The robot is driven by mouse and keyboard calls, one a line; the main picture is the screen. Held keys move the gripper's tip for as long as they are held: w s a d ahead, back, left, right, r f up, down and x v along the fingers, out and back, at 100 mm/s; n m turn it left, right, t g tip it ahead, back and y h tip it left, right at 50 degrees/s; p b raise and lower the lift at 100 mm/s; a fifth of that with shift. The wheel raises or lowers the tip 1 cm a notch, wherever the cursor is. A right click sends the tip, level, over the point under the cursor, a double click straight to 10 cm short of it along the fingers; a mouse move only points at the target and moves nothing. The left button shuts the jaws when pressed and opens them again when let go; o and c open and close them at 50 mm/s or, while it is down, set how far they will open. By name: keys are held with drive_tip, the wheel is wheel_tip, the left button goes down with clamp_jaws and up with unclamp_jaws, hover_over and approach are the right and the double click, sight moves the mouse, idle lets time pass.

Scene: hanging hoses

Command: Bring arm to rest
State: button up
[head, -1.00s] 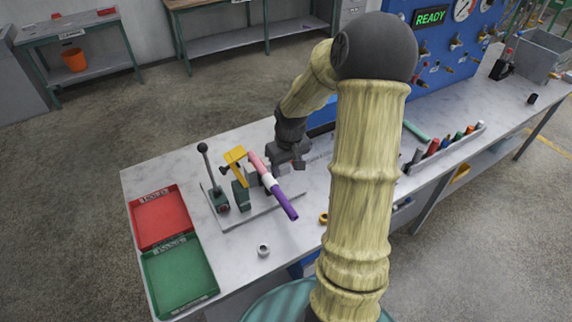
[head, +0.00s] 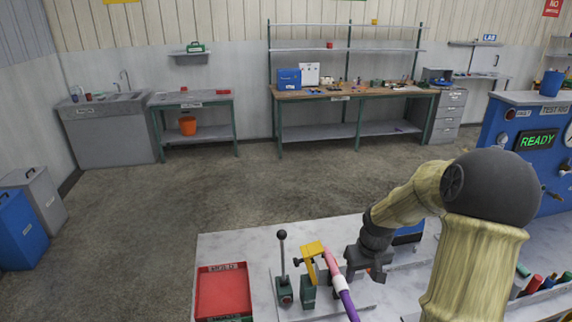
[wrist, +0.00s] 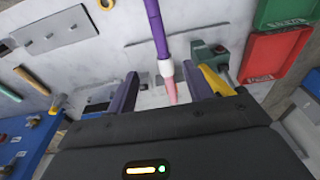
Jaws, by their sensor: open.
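My gripper (head: 370,272) is at the right of the clamp fixture in the head view, above the workbench. In the wrist view my gripper (wrist: 160,72) has its two fingers wide apart with nothing held between them. A hose with a pink end and a purple length (head: 345,297) sits at the fixture, left of my gripper. In the wrist view the hose (wrist: 157,30) shows beyond and between the fingers, apart from both. The fixture has a yellow clamp (head: 312,249) and a black-knobbed lever (head: 282,262).
A red tray (head: 224,292) lies on the workbench at left; a green tray (wrist: 283,12) is beside it. Several coloured tools (head: 540,284) stand in a rack at right. A blue test rig (head: 530,150) reads READY. The floor behind the bench is open.

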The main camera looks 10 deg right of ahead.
drive_tip(key=s+a+r, duration=0.2)
drive_tip(key=s+a, duration=0.4)
drive_tip(key=s+a+r+t, duration=0.1)
drive_tip(key=s+a+r, duration=0.1)
drive_tip(key=s+a, duration=0.5)
drive_tip(key=shift+s+a+r, duration=0.2)
drive_tip(key=shift+r, duration=0.1)
idle(0.6)
